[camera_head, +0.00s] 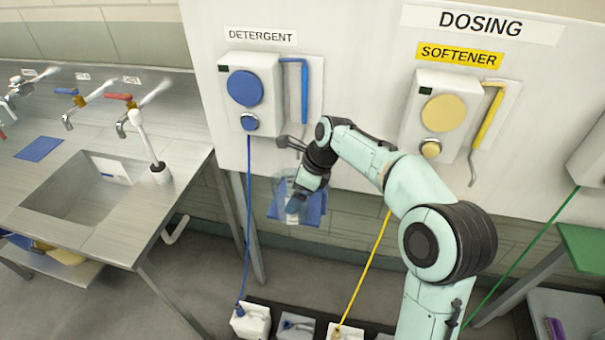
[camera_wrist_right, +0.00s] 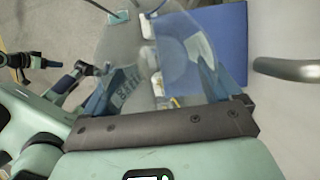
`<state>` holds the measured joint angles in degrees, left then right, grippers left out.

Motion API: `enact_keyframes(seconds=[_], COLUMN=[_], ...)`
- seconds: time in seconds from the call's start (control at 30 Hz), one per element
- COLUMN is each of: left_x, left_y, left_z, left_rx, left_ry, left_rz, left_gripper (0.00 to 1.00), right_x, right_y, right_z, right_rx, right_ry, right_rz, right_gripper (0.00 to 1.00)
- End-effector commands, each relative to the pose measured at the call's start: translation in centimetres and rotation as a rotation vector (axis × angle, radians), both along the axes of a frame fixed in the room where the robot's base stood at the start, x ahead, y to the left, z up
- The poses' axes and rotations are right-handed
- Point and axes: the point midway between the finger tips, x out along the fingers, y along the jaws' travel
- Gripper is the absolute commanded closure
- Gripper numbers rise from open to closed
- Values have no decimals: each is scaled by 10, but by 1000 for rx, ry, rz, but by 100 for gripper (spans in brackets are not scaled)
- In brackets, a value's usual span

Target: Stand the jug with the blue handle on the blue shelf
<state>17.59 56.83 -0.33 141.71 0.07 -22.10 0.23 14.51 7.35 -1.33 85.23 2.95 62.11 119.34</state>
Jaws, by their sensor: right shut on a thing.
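My right gripper (camera_head: 294,200) reaches in front of the wall under the detergent dispenser, shut on the clear jug (camera_head: 283,187). The jug is see-through and largely hidden by the gripper; its blue handle is hard to make out at the fingers. The blue shelf (camera_head: 314,212) lies just behind and below the jug. In the right wrist view the jug's clear body (camera_wrist_right: 180,50) is between the fingers, and the blue shelf (camera_wrist_right: 232,45) is to its right. I cannot tell whether jug and shelf touch. Dark arm parts at that view's left may be my left gripper (camera_wrist_right: 88,69).
The detergent dispenser (camera_head: 246,95) with a blue lever (camera_head: 304,90) hangs above the shelf. The softener dispenser (camera_head: 440,115) is right of it. A blue hose (camera_head: 248,210) and a yellow hose (camera_head: 370,262) hang down to white containers (camera_head: 250,322). A steel sink counter (camera_head: 110,215) stands left.

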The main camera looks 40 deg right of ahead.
Motion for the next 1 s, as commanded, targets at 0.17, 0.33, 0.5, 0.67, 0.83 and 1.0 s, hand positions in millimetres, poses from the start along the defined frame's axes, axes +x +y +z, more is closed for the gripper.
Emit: enact_keyframes(seconds=[0.17,0.33,0.5,0.67,0.83,1.0], left_x=[7,13,25,18,18,18], left_y=[0,0,0,0,0,0], left_z=[10,18,32,24,24,24], left_rx=[0,1,0,1,0,0], left_ry=[-8,-14,-28,-21,-20,-20], left_rz=[0,1,0,0,0,0], left_gripper=[57,57,57,57,57,57], right_x=[15,26,43,40,40,40], right_y=[-18,-32,-53,-51,-50,-50], right_z=[2,1,1,-16,-15,-18], right_rx=[0,0,1,0,0,0], right_ry=[-1,0,-2,0,-2,-1], right_rz=[-1,-3,0,1,1,1], right_gripper=[42,42,42,42,42,42])
